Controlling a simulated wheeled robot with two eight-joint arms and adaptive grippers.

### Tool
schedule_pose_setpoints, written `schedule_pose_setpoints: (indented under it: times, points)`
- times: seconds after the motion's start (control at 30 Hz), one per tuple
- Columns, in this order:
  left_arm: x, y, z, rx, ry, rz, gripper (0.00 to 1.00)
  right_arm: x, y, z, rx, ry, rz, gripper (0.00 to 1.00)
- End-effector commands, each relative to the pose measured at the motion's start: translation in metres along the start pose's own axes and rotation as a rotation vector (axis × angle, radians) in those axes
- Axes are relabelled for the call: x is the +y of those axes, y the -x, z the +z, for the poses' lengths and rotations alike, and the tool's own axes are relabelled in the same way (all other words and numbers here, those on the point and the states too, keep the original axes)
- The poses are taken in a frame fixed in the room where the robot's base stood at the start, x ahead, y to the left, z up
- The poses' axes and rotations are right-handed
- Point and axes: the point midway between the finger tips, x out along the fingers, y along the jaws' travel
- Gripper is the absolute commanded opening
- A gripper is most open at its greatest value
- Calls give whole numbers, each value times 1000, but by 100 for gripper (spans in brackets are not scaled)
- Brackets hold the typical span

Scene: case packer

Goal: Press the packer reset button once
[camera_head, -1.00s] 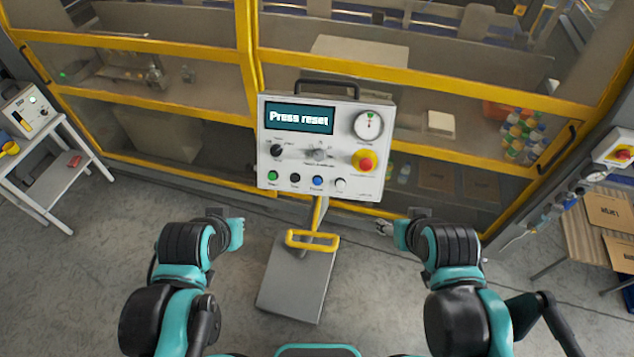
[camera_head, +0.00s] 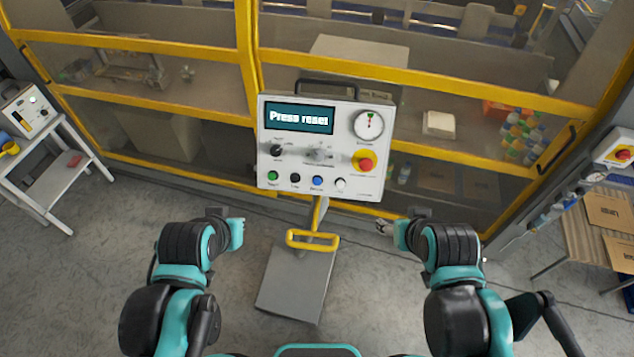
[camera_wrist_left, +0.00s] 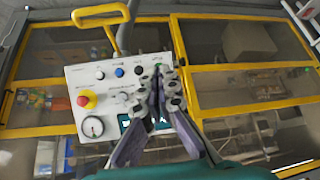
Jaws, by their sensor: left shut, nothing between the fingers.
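The control panel (camera_head: 345,155) is a white box with a teal screen (camera_head: 299,117) reading "Press reset". Its bottom row has a green button (camera_head: 272,175), a black one (camera_head: 295,177), a blue one (camera_head: 317,181) and a white one (camera_head: 340,184); their labels are too small to read. My left gripper (camera_head: 237,232) is below and left of the panel, apart from it. In the left wrist view its fingers (camera_wrist_left: 160,84) are shut and empty, in front of the upside-down panel, covering part of it; the blue button (camera_wrist_left: 119,71) shows beside them. My right gripper (camera_head: 384,228) is below and right; its jaws are unclear.
A red emergency stop (camera_head: 365,161) and a round gauge (camera_head: 369,124) are on the panel's right. A yellow handle (camera_head: 312,241) projects from the stand below. Yellow-framed machine guarding (camera_head: 180,105) is behind. A white side table (camera_head: 45,160) stands left.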

Motion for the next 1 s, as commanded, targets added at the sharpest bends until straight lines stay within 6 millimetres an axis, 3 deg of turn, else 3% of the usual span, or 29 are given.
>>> schedule_pose_setpoints:
  times: [0.17,0.27,0.47,0.67,0.87,1.0]
  points:
    - [0,-2,1,-1,-8,-3,0,0,-2,1,0,0,0,58]
    - [-2,-14,4,-5,-56,-27,0,0,-10,8,0,0,0,58]
    - [-9,-68,10,-9,-311,-164,0,0,-51,36,0,0,0,58]
    - [-7,-127,-1,27,-644,-367,0,0,-98,70,0,0,0,58]
    - [19,-173,-21,112,-948,-588,0,0,-143,102,0,0,0,58]
    - [54,-197,-33,201,-1137,-753,0,0,-174,124,0,0,0,58]
